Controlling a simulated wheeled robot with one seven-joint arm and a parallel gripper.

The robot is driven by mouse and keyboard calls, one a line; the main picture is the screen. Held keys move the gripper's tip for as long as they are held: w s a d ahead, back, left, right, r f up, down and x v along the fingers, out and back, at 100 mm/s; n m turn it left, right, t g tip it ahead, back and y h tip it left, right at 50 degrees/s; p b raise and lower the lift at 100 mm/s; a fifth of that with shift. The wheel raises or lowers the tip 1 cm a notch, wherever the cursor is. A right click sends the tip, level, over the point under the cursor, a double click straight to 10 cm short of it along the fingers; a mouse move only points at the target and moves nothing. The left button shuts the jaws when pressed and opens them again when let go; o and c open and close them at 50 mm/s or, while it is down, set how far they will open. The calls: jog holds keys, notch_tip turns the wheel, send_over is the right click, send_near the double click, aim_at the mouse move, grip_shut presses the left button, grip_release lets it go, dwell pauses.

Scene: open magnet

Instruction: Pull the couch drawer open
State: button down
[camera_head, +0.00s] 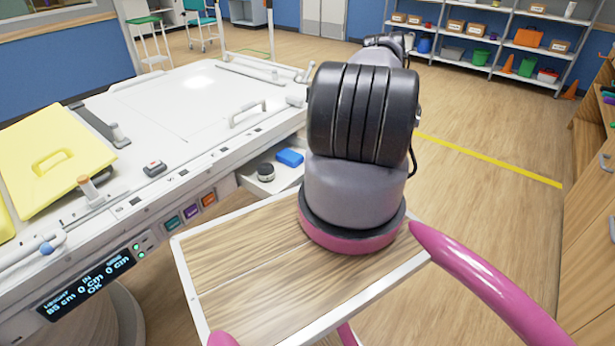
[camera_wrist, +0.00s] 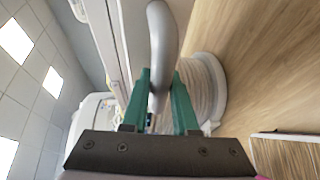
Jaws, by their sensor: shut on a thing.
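The couch drawer (camera_head: 284,179) is a white tray standing out from under the side of the white couch (camera_head: 170,90). A small dark-topped jar (camera_head: 266,172) and a blue block (camera_head: 290,157) lie in it. My arm covers its right part in the head view. In the wrist view my gripper (camera_wrist: 160,80) has its green fingers on both sides of a grey curved handle (camera_wrist: 161,35) and is shut on it. My gripper and the handle are hidden behind my arm in the head view.
The couch's side carries a display (camera_head: 85,285) and several coloured buttons. A yellow pad (camera_head: 50,150) lies on top. Wooden floor (camera_head: 480,200) is clear to the right, up to a wooden cabinet (camera_head: 590,220). Shelves (camera_head: 480,40) stand at the back.

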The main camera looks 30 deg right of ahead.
jog(key=shift+s+d, duration=0.35)
jog(key=shift+s, duration=0.55)
jog(key=c, duration=0.7)
grip_release()
jog(key=v, duration=1)
jog(key=shift+s+d+r, duration=0.15)
jog(key=shift+s+d, duration=0.1)
jog(key=shift+d, duration=0.05)
